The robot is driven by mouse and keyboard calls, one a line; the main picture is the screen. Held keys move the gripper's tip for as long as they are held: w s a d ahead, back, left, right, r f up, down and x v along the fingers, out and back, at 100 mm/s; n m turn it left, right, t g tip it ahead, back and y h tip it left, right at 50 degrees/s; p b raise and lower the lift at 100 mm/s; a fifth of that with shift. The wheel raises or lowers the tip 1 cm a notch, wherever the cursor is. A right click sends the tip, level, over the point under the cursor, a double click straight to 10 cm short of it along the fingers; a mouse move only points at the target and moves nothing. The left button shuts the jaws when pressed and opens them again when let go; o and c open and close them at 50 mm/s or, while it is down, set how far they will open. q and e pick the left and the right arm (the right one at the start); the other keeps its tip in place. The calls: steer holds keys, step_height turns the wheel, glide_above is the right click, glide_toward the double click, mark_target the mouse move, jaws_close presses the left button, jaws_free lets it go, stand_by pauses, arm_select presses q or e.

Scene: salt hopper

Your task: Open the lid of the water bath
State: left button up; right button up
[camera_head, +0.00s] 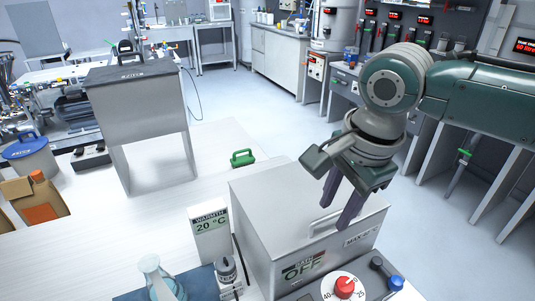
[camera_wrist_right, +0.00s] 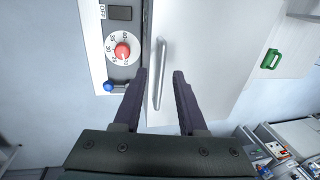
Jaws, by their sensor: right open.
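The water bath (camera_head: 262,222) is a pale metal box at the front centre, marked BATH and OFF. Its lid (camera_head: 285,187) lies flat and looks shut, with a bar handle (camera_head: 318,226) on top. In the wrist view the handle (camera_wrist_right: 160,75) lies between the finger lines, nearer the left finger. My right gripper (camera_head: 338,213) is open and points down over the lid by the handle. Its fingers partly hide the lid and handle in the head view. Whether they touch the handle I cannot tell. My left gripper is not in view.
A red knob (camera_head: 345,287) and blue knob (camera_head: 396,283) sit on the bath's front panel. A WARMTH 20 °C display (camera_head: 209,222) stands to its left. A grey lidded hopper (camera_head: 137,100) stands further left.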

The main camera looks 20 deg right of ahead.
steer(key=shift+w, duration=0.1)
jaws_close()
stand_by(0.3)
stand_by(1.1)
